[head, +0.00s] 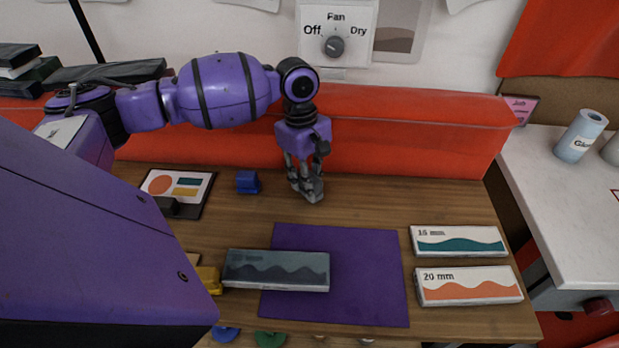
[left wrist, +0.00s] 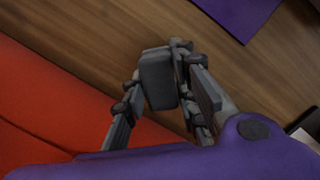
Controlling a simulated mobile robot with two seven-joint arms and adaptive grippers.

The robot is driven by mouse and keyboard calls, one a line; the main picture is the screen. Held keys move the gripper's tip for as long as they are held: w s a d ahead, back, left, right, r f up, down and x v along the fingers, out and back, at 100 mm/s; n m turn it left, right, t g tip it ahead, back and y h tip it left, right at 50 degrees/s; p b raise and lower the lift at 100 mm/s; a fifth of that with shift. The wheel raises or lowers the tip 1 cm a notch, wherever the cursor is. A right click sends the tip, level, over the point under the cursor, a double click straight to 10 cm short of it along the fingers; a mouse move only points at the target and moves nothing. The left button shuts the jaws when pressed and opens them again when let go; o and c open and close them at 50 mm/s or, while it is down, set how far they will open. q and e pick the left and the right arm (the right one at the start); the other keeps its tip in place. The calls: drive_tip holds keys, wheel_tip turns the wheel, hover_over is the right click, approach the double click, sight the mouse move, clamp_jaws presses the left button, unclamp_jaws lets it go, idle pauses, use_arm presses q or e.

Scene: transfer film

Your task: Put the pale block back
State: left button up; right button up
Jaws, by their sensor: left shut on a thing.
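My left gripper (head: 308,190) points down over the back of the wooden table, in front of the red panel. In the head view the fingers largely hide the block. I cannot tell whether the block touches the table. My right gripper is not in view.
A blue block (head: 246,181) stands just left of the gripper. A purple mat (head: 350,240) lies in front, with a grey-blue box (head: 275,272) overlapping its left part. Two wave-patterned boxes, teal (head: 459,240) and orange (head: 468,286), lie right. A shape card (head: 190,175) lies left.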

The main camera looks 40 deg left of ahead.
use_arm(q)
drive_tip(key=o, duration=1.1)
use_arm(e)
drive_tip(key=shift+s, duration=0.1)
use_arm(q)
drive_tip(key=shift+r, duration=0.25)
wheel_tip(320, 180, up, 12)
drive_tip(key=a, duration=0.1)
drive_tip(key=shift+w+a+f+p, duration=0.2)
drive_tip(key=shift+a+p, duration=0.15)
drive_tip(key=shift+p, duration=0.05)
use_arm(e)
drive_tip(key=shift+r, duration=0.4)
